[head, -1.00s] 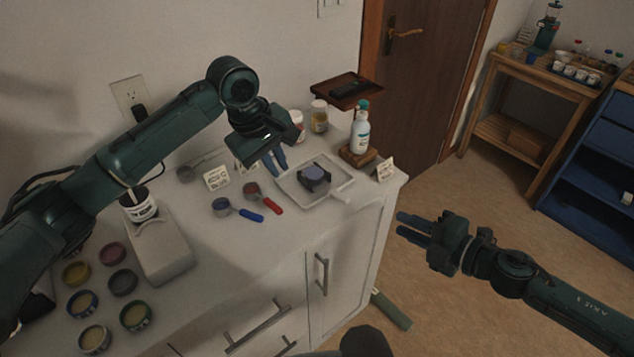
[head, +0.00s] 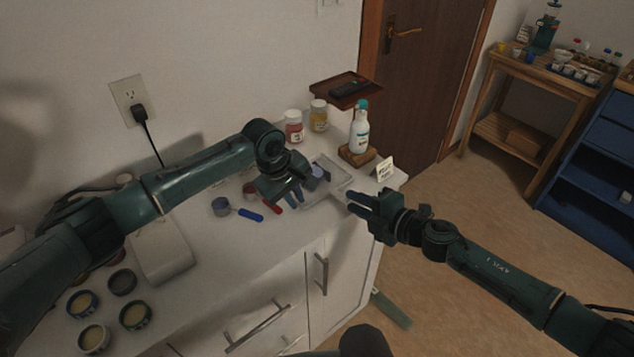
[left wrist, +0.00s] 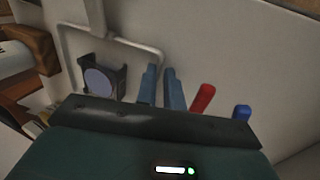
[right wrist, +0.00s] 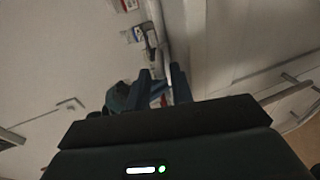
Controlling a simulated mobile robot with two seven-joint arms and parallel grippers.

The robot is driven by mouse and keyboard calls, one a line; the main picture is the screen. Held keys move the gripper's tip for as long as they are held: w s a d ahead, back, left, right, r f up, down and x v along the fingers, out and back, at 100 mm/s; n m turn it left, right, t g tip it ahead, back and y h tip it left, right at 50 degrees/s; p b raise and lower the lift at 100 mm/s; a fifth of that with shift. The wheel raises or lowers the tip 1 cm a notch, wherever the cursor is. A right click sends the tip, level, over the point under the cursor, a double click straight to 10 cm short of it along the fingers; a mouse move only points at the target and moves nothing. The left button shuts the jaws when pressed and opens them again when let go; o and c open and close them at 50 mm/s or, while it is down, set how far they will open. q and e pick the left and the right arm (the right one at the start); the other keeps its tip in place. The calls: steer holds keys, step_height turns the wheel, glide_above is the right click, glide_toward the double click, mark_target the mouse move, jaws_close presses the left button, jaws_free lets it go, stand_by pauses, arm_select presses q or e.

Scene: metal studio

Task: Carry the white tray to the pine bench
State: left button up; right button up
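The white tray (head: 340,176) lies on the white counter near its right end, with a dark holder bearing a grey-blue round top (left wrist: 97,82) in it. In the left wrist view the tray's rim (left wrist: 120,41) shows. My left gripper (head: 296,196) is low over the counter at the tray's near left side, fingers parted by a narrow gap; contact is unclear. My right gripper (head: 358,203) is at the tray's near right side, fingers parted, with no clear hold. The pine bench (head: 500,130) stands at the back right, beyond the door.
A blue-handled scoop (head: 235,211) and a red-handled one (head: 268,200) lie left of the tray. A white bottle (head: 360,130) on a wooden block and a small card (head: 385,168) stand behind it. A blue shelf (head: 595,160) is at right. The floor between is clear.

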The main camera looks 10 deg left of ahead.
steer(key=shift+w+a, duration=0.2)
steer(key=shift+c, duration=0.3)
jaws_close()
